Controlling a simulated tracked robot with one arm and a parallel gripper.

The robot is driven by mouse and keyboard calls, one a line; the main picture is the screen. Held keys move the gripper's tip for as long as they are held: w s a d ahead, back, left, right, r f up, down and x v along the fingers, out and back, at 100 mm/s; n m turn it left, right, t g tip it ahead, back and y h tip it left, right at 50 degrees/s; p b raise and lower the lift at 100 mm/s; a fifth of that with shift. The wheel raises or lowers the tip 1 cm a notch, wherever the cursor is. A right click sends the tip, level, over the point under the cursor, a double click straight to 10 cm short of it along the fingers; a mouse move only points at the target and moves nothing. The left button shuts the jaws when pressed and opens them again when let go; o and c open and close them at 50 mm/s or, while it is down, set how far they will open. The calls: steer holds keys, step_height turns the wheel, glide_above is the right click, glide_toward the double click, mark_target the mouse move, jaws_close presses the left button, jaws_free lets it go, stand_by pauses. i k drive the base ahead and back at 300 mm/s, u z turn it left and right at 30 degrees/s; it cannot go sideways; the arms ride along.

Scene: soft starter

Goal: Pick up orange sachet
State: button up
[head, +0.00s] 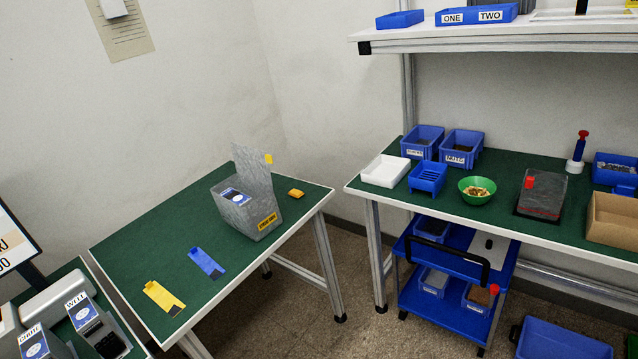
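A small orange item (296,193), which looks like the orange sachet, lies flat on the green-topped table (160,235) near its far right corner. It is just right of a grey open box (245,212) with a raised lid and a yellow label, and apart from it. Nothing covers the orange item. My gripper is not in the head view.
A yellow strip (163,297) and a blue strip (205,263) lie on the same table's front left. Labelled grey containers (85,312) stand at bottom left. A workbench (450,205) with bins, a green bowl (477,190) and a blue cart (450,290) is at right.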

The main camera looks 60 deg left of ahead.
mark_target(294, 193)
steer(key=i, duration=2.15)
steer(key=u, duration=3.3)
steer(key=i, duration=1)
